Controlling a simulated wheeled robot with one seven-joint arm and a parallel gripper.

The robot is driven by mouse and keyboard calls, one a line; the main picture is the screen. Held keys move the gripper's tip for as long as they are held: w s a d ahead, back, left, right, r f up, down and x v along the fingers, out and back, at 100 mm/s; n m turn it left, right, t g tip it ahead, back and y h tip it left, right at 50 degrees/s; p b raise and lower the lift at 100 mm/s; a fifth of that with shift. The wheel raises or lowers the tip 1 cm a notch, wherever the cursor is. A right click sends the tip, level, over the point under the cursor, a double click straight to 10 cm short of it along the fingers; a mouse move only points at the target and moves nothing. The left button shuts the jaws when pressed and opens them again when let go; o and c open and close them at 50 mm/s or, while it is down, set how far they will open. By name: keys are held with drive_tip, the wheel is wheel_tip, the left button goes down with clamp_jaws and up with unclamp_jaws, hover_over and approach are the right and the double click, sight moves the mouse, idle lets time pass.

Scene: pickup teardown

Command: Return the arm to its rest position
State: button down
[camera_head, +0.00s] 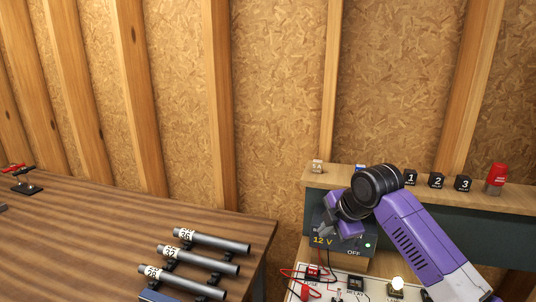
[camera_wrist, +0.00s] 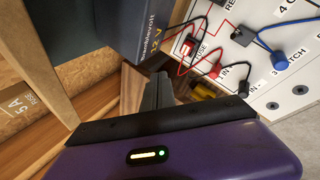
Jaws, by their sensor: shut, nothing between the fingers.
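My arm is purple with black joints. It reaches in from the lower right in the head view, bent above the shelf and the circuit board. The power box (camera_wrist: 140,22) lies just beyond the fingertips. I cannot tell whether they touch it.
A white circuit board (camera_head: 375,288) carries red and black leads, a fuse and a relay. The shelf (camera_head: 490,200) above holds numbered black blocks (camera_head: 437,180) and a red item (camera_head: 497,178). A wooden table (camera_head: 110,230) with labelled tubes (camera_head: 211,240) stands left.

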drive_tip(key=a+r+m+t+y, duration=0.2)
drive_tip(key=a+m+t+y, duration=0.1)
drive_tip(key=a+m+t, duration=0.4)
drive_tip(key=s+f+m+t, duration=0.1)
drive_tip(key=s+m+t, duration=0.2)
drive_tip(key=s+m, duration=0.4)
drive_tip(key=s+d+f+m+h, duration=0.2)
drive_tip(key=s+d+f, duration=0.1)
drive_tip(key=s, duration=1.4)
drive_tip(key=s+d+f+m+g+h, duration=0.1)
drive_tip(key=s+d+f+m, duration=0.1)
drive_tip(key=s, duration=1.4)
drive_tip(key=s+d+f+m+h, duration=0.2)
drive_tip(key=s+d, duration=0.4)
drive_tip(key=s, duration=1.1)
drive_tip(key=shift+s+f+m+g+h, duration=0.3)
drive_tip(key=shift+f+m, duration=0.5)
drive_tip(key=shift+f, duration=0.05)
